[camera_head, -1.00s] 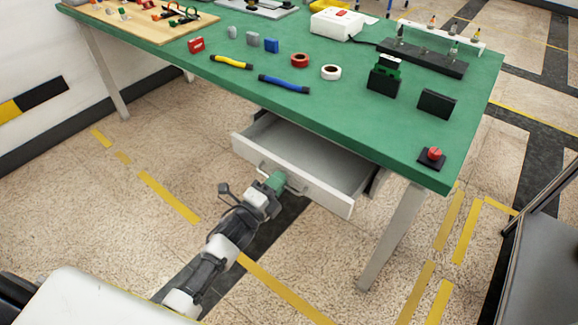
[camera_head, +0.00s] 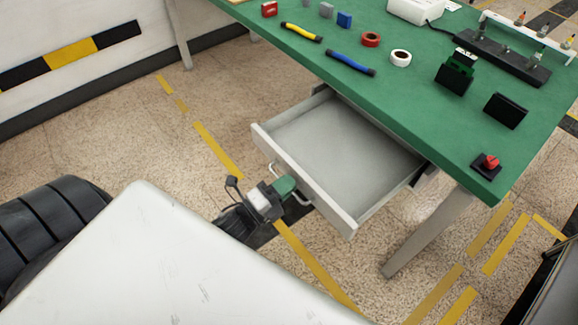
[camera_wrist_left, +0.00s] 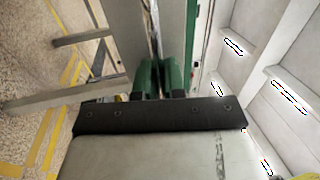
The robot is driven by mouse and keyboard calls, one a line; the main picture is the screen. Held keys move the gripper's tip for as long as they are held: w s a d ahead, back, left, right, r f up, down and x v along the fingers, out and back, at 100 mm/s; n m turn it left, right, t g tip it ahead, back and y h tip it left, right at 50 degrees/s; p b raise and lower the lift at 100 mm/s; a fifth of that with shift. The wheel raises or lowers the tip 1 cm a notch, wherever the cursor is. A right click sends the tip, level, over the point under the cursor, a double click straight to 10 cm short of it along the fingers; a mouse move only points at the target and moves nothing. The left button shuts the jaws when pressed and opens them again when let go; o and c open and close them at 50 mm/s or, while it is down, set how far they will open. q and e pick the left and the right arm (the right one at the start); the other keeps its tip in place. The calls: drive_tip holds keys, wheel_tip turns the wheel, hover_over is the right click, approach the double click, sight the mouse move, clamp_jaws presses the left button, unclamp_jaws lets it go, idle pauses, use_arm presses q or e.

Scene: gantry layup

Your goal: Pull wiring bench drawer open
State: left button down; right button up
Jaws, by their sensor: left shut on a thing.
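The wiring bench (camera_head: 420,120) has a green top, and its grey-white drawer (camera_head: 345,150) hangs under the near edge, pulled well out. The inside of the drawer that shows is empty. A bar handle (camera_head: 301,199) is on the drawer front. My left gripper (camera_head: 287,188), with green fingers, is shut on the handle at the drawer front. In the left wrist view its green fingers (camera_wrist_left: 160,78) are close together against the drawer front, and the handle is mostly hidden. My right gripper is not in view.
On the bench top are a blue tube (camera_head: 350,64), a yellow tube (camera_head: 301,32), tape rolls (camera_head: 400,58), black blocks (camera_head: 505,110) and a red button (camera_head: 489,163). A bench leg (camera_head: 430,230) stands right of the drawer.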

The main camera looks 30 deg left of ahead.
use_arm(q)
drive_tip(key=c, duration=1.5)
unclamp_jaws()
drive_tip(key=v, duration=1)
drive_tip(key=shift+s+a+f, duration=0.1)
drive_tip(key=shift+s, duration=0.3)
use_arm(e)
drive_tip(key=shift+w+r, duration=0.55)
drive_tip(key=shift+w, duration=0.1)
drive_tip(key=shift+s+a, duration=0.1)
